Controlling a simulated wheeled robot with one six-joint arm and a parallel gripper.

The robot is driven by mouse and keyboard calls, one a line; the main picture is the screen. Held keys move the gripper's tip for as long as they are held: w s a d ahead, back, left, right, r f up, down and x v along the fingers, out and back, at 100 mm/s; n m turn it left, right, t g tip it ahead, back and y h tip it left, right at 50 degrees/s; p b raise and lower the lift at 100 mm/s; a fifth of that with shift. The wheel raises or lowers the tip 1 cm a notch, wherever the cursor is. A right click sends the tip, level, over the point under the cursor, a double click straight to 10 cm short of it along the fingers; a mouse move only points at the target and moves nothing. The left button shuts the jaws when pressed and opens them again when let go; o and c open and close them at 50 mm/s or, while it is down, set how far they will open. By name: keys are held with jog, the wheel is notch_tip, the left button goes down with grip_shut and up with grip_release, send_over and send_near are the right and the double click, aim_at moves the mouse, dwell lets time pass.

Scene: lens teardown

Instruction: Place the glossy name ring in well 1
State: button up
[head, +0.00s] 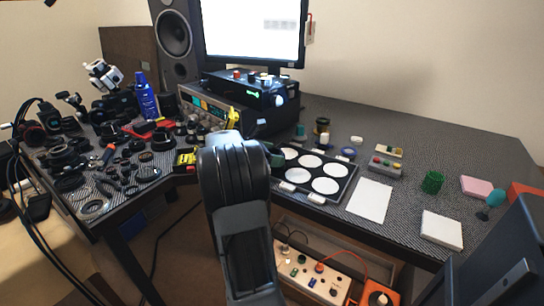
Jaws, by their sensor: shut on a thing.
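A dark tray (345,188) with several round white wells stands on the desk right of my arm. No well numbers are readable, so I cannot tell which is well 1. I cannot pick out the glossy name ring. Several dark rings and lens parts lie on the left desk, one of them a flat ring (92,207) near the front edge.
A white sheet (370,200) lies right of the tray. Stacked electronics (235,105) and a blue spray bottle (146,96) stand behind. Bare desk shows at the back right.

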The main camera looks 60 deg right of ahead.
jog(key=shift+f, duration=0.1)
jog(key=o, duration=0.8)
